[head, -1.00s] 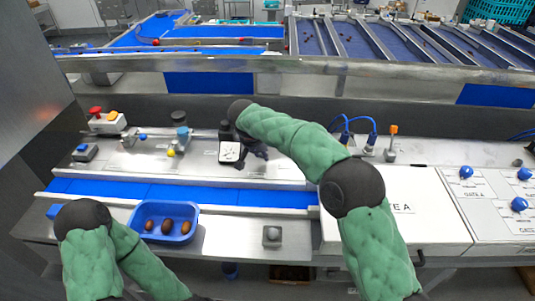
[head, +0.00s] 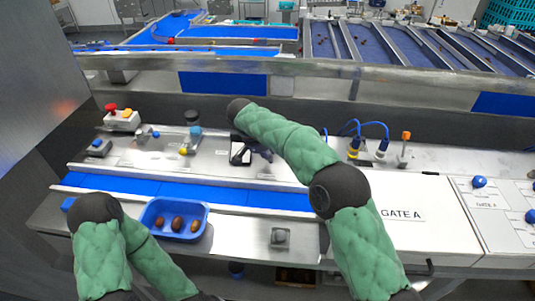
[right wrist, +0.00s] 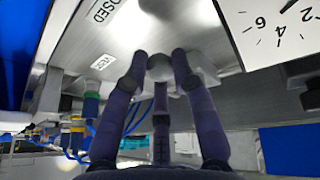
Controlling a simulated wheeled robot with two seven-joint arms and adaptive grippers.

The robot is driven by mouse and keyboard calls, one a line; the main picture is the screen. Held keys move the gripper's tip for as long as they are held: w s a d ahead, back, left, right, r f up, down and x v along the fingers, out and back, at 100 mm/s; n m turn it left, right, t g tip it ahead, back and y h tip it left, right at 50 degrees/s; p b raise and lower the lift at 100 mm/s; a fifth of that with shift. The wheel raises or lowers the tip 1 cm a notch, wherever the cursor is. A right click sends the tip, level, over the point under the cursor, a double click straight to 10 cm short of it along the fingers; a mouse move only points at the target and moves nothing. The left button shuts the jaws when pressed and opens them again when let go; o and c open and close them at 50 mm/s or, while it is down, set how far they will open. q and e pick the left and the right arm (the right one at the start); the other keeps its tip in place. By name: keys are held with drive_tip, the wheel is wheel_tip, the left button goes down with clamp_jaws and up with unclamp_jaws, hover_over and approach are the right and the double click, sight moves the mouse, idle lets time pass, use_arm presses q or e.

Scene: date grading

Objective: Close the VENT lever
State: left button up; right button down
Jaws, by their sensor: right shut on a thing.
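My right gripper (head: 258,152) is at the steel panel behind the blue belt, beside a white dial (head: 238,153).
A blue tray (head: 147,219) with several brown dates stands in front of the blue belt (head: 120,183). A red button box (head: 122,118) and a blue-and-yellow fitting (head: 194,132) are left of the gripper. The white GATE A box (head: 430,235) is at right.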

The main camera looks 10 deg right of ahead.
drive_tip(key=c, duration=1)
unclamp_jaws()
drive_tip(key=shift+w+a, duration=0.1)
drive_tip(key=v, duration=1.2)
